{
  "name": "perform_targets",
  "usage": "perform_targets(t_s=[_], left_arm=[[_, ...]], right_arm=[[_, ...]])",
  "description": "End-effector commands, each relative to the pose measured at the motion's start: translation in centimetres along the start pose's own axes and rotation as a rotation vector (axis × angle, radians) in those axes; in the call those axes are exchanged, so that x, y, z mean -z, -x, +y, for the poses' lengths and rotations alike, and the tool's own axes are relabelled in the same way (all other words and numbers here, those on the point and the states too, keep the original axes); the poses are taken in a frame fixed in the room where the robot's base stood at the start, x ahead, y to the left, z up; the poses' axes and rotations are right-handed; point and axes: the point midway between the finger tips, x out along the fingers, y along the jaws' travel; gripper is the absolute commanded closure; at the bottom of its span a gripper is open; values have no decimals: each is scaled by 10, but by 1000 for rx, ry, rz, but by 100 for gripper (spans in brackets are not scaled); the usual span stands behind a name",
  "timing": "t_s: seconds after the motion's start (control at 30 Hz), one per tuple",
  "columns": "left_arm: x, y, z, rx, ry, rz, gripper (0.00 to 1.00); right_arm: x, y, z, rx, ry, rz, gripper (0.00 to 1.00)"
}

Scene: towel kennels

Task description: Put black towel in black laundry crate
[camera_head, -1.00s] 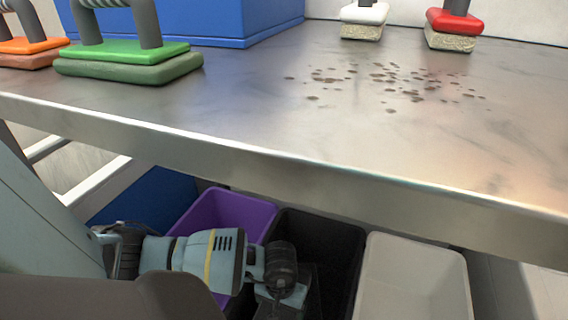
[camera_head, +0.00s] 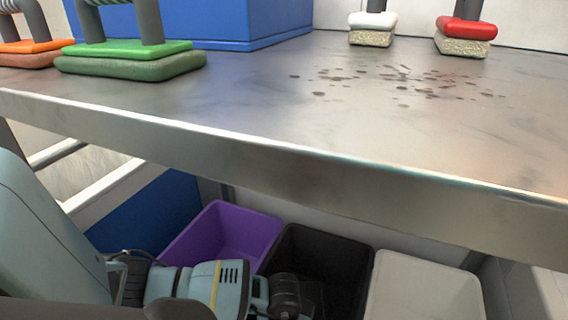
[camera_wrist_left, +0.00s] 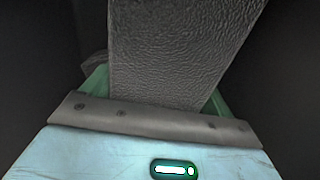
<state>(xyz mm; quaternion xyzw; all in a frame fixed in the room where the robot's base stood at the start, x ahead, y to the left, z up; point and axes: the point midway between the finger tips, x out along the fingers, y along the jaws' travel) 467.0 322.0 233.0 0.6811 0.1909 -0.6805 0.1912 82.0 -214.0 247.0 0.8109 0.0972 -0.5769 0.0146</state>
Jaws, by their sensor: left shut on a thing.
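The black laundry crate (camera_head: 322,252) stands under the table, between a purple crate and a pale grey one. My left arm reaches down from the left, and its wrist is over the near part of the black crate in the head view. The left gripper (camera_wrist_left: 157,97) is shut on the black towel (camera_wrist_left: 182,50), a dark, rough-textured piece running up from between the fingers in the left wrist view. In the head view the fingers and towel are hidden below the wrist and frame edge. My right gripper is not in view.
The purple crate (camera_head: 232,232) is to the left and the pale grey crate (camera_head: 425,287) to the right. The metal table (camera_head: 290,150) overhangs the crates. On it are a green-topped scrubber (camera_head: 130,60), an orange one, a white and a red brush, and dark spots.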

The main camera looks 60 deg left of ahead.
Motion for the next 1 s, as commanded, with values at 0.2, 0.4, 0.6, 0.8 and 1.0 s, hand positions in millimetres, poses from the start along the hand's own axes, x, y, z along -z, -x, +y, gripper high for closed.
perform_targets(t_s=[0.2, 0.4, 0.6, 0.8, 1.0], left_arm=[[0, -6, 0, 0, 0, 0, 12], [0, -5, 0, 0, 0, 0, 0], [0, -2, 0, -1, 0, 1, 0], [2, 20, 0, -2, -2, 5, 0], [2, 64, 0, -2, -2, 7, 0]], right_arm=[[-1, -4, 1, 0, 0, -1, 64], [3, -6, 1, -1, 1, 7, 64], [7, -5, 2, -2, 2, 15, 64], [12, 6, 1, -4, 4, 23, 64], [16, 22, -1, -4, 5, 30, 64]])
